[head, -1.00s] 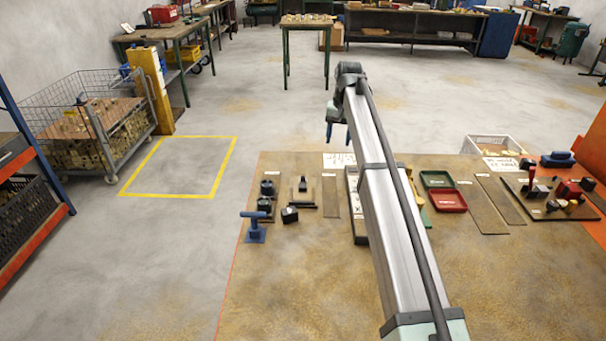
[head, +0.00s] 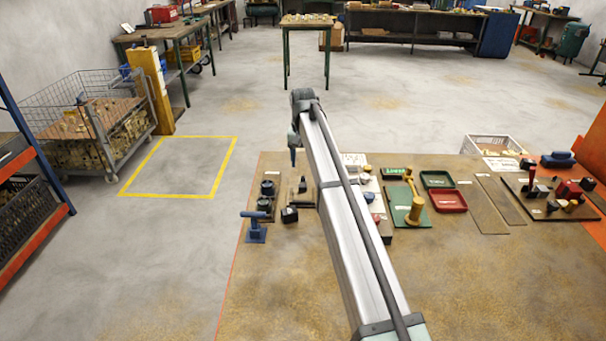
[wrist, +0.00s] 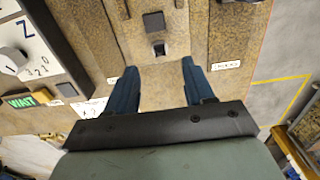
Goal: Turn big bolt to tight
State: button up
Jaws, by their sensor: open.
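My gripper (head: 293,156) is in the air above the far left part of the workbench. In the wrist view my gripper (wrist: 159,68) shows two blue fingers, open and apart, with nothing between them. In the head view a dark fixture (head: 303,186) stands on a board below my gripper, with a black block (head: 289,215) nearer. I cannot tell which piece is the big bolt; none clearly shows as a bolt.
A board with black round parts (head: 267,188) and a blue T-handled tool (head: 255,226) are at the left. A dial panel (wrist: 35,50) is at the wrist view's left. Green (head: 436,179) and red (head: 452,200) trays are to the right. The bench front is clear.

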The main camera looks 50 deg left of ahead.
aim_at(303, 178)
jog(key=shift+f, duration=2.85)
grip_shut()
